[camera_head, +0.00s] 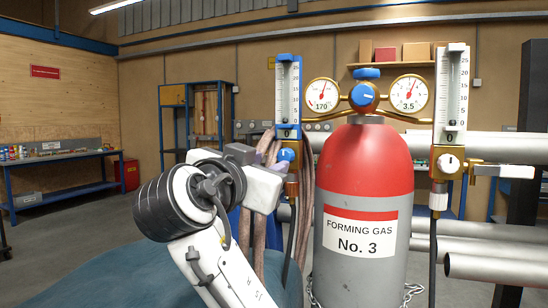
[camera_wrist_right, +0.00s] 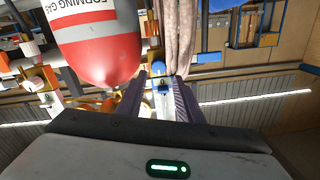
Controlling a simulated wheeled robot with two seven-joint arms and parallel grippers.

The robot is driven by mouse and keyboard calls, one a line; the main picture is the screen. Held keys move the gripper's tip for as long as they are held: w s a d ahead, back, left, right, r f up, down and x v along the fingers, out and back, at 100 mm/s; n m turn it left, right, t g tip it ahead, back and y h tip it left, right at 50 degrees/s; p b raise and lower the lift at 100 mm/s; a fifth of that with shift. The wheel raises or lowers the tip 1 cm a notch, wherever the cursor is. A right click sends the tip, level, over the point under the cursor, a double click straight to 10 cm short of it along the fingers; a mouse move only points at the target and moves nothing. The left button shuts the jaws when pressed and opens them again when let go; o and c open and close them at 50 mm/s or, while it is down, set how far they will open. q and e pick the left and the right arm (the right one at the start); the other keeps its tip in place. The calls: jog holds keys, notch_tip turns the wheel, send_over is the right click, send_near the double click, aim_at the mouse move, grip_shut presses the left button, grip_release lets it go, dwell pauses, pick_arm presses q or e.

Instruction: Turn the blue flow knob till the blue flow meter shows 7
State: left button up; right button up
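The blue flow meter (camera_head: 288,92) is an upright clear tube with a scale and blue end blocks, left of the red and grey gas cylinder. Its float is too small to read. The blue flow knob (camera_head: 287,155) sits just below the tube. My right gripper (camera_head: 268,161) is left of the knob, with its purple-grey fingers pointing towards it. In the right wrist view, which is upside down, the two fingers of my right gripper (camera_wrist_right: 160,78) stand apart and the blue knob (camera_wrist_right: 158,69) shows between their tips. I cannot tell whether they touch it. My left gripper is out of view.
The cylinder (camera_head: 362,185) stands close right of the knob, with two round gauges (camera_head: 323,94) above. A second flow meter (camera_head: 451,90) with a white knob (camera_head: 448,163) is at the right. Hoses (camera_head: 307,190) hang behind the gripper. A workbench (camera_head: 62,158) is far left.

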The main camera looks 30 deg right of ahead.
aim_at(282, 159)
jog(key=p+x, duration=0.2)
jog(key=x, duration=0.5)
jog(key=shift+s+d, duration=0.1)
jog(key=shift+d, duration=0.2)
jog(key=shift+w+d+f, duration=0.2)
jog(key=shift+w+d, duration=0.2)
jog(key=shift+w, duration=0.1)
jog(key=c, duration=0.8)
jog(key=shift+o, duration=0.2)
jog(key=m+b, duration=0.4)
jog(key=m, duration=0.1)
jog(key=m+b, duration=0.4)
jog(key=m, duration=0.1)
jog(key=shift+w+a, duration=0.15)
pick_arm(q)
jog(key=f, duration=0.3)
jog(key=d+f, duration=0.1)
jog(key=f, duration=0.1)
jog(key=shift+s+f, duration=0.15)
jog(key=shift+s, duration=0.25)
pick_arm(e)
jog(key=shift+m, duration=0.4)
